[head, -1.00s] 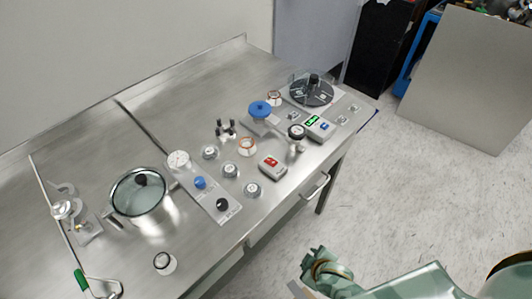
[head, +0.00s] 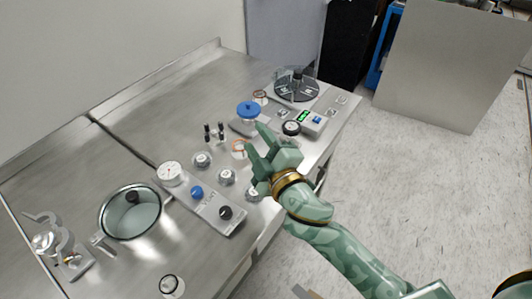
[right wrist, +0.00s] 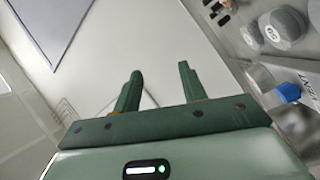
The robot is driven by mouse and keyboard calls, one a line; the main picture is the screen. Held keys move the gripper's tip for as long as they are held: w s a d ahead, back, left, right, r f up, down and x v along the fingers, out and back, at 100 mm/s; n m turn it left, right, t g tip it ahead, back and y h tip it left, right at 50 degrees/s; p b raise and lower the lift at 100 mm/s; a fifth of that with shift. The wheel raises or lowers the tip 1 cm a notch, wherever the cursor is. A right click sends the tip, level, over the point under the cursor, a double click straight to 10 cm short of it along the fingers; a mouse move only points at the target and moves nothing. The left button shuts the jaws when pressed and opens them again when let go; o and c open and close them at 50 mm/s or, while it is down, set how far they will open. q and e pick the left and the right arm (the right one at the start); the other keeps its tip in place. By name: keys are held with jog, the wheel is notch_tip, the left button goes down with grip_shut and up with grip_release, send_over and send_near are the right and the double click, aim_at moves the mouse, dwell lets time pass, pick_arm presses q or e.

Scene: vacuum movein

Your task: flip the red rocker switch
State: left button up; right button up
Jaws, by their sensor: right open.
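The red rocker switch is not visible now in either view; my right gripper and forearm cover the part of the bench where it showed earlier. My right gripper (head: 257,142) is over the front of the steel bench (head: 120,152), among the small fixtures. Its two fingers stand apart with nothing between them. In the right wrist view the open fingers (right wrist: 160,70) show against a pale surface, with no red switch between them. My left gripper is not in view.
A control panel (head: 207,205) with a blue knob (head: 196,193) and a black knob (head: 225,212) lies left of my gripper. A glass-lidded pot (head: 130,212) stands further left.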

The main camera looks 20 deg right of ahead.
jog(key=s+a+r+n+g+y, duration=0.1)
jog(key=a+r+n+g+y, duration=0.3)
jog(key=a+r+n+y, duration=0.9)
jog(key=s+a+f+n+g+y, duration=0.1)
jog(key=s+a+f+n+g, duration=0.1)
jog(key=a+n+g, duration=0.4)
jog(key=s+a+f+n+g+y, duration=0.1)
jog(key=s+a+f+n+g, duration=0.15)
jog(key=n+g, duration=0.55)
jog(key=w+d+f+n+g+h, duration=0.1)
jog(key=w+d+f+n+h, duration=0.25)
jog(key=d+h, duration=0.25)
jog(key=w+d+f+n+h, duration=0.2)
jog(key=d+f+h, duration=0.2)
jog(key=d+h, duration=0.2)
jog(key=w+d+r+m+t+h, duration=0.1)
jog(key=w+d+r+m+h, duration=0.15)
jog(key=d, duration=0.35)
jog(key=w+d+r+m+h, duration=0.1)
jog(key=w+d+r+h, duration=0.2)
jog(key=d, duration=0.4)
jog(key=shift+h, duration=0.45)
jog(key=f+b, duration=0.2)
jog(key=f, duration=0.6)
jog(key=f+b, duration=0.2)
jog(key=f, duration=0.6)
jog(key=shift+s+a+f, duration=0.2)
jog(key=shift+f, duration=0.1)
